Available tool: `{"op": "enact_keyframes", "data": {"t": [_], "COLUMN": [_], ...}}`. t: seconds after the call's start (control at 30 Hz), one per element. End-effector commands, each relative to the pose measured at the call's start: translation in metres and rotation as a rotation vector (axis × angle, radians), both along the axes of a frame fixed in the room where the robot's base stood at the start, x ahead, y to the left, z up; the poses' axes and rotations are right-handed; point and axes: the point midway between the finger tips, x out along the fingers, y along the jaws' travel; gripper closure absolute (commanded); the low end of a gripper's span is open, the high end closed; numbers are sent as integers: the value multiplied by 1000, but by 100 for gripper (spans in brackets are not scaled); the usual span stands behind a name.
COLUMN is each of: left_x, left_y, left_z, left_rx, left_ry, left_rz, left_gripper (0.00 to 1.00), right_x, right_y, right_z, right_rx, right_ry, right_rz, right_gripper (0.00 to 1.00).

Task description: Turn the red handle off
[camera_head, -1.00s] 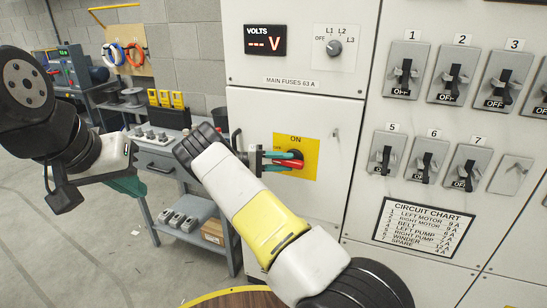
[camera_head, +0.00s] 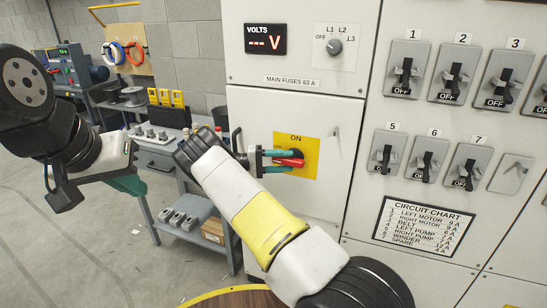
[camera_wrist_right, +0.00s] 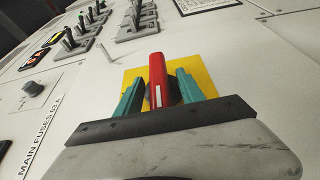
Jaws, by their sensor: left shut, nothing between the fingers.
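The red handle (camera_head: 291,162) sits on a yellow plate (camera_head: 310,150) marked ON, on the grey cabinet door. It lies about level, and a white mark shows on it in the right wrist view (camera_wrist_right: 157,80). My right gripper (camera_head: 285,161) has its teal fingers on either side of the handle. In the right wrist view, gaps show between the handle and both fingers (camera_wrist_right: 160,90), so it is open around the handle. My left gripper (camera_head: 130,185) is shut and empty, away to the left, partly hidden by its own wrist.
The cabinet carries a volts display (camera_head: 265,39), a selector knob (camera_head: 334,47) and several numbered switches (camera_head: 404,68) to the right. A cart (camera_head: 185,205) with small items stands behind my right arm. Open floor lies at the left.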

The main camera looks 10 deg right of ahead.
Motion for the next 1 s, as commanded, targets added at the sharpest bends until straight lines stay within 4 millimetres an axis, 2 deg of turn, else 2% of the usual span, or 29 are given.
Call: {"op": "enact_keyframes", "data": {"t": [0.17, 0.43, 0.6, 1.0], "left_x": [0, 0, 0, 0], "left_y": [0, 0, 0, 0], "left_z": [0, 0, 0, 0], "left_rx": [0, 0, 0, 0], "left_ry": [0, 0, 0, 0], "left_rz": [0, 0, 0, 0], "left_gripper": [100, 100, 100, 100], "right_x": [2, 12, 15, 16], "right_y": [9, 55, 71, 77], "right_z": [0, -2, -2, -1], "right_rx": [0, 1, -1, 0], "right_ry": [-1, -2, -1, 1], "right_rz": [2, 3, 2, 0], "right_gripper": [55, 55, 55, 55]}}
